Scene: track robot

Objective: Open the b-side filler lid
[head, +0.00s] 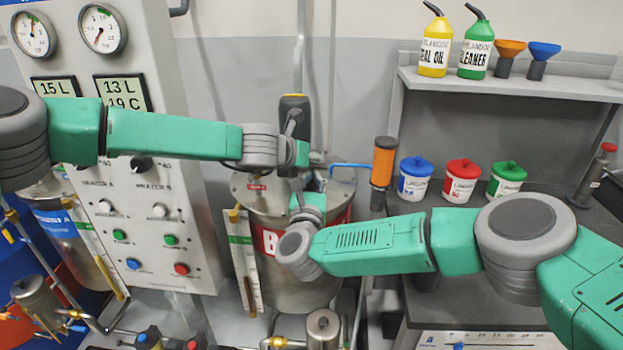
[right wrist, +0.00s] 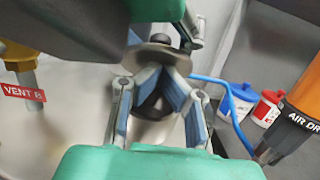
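The tank marked B (head: 285,275) stands in the middle of the head view, with a red band and a round metal top. A grey disc with a dark knob (right wrist: 155,57) shows in the right wrist view; I cannot tell surely whether it is the filler lid. My right gripper (right wrist: 164,78) has its blue-padded fingers bent inward just below this disc. Whether they grip it is unclear. In the head view my right gripper (head: 303,187) is over the tank top. My left gripper (head: 294,165) comes down from above, close to it; its fingertips are mostly hidden.
An orange cylinder (head: 384,160) and a blue pipe (head: 345,166) stand right of the tank. Blue, red and green-lidded tubs (head: 463,180) are on the bench. A gauge panel (head: 150,250) stands left.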

